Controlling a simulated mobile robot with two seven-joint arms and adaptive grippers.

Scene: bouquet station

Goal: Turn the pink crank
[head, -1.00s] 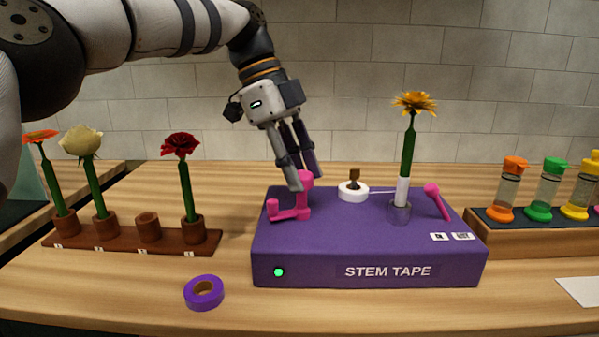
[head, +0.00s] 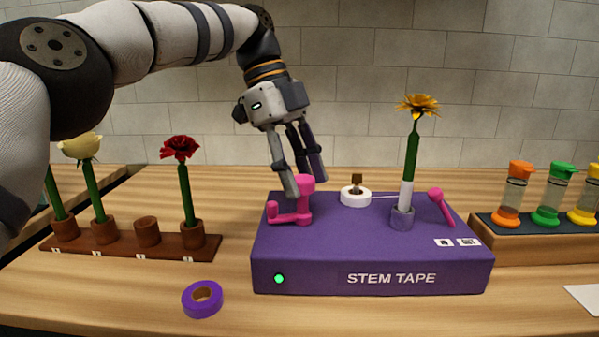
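The pink crank (head: 288,217) stands at the left of the purple stem tape machine (head: 370,279), with its low arm toward the left and an upright pink knob (head: 306,190) on its right side. My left gripper (head: 305,186) comes down from above at the knob. One finger is at the knob's left side and the others are behind and to its right, a little higher. The fingers look apart; I cannot tell whether they touch the knob. A yellow flower (head: 410,150) with white tape on its stem stands in the machine's holder (head: 402,219). My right gripper is not in view.
A white tape roll (head: 355,197) and a pink lever (head: 441,206) are on the machine. A purple tape ring (head: 203,299) lies in front. A wooden flower rack (head: 130,246) is left, capped tubes (head: 511,194) right. A green light (head: 279,279) is lit.

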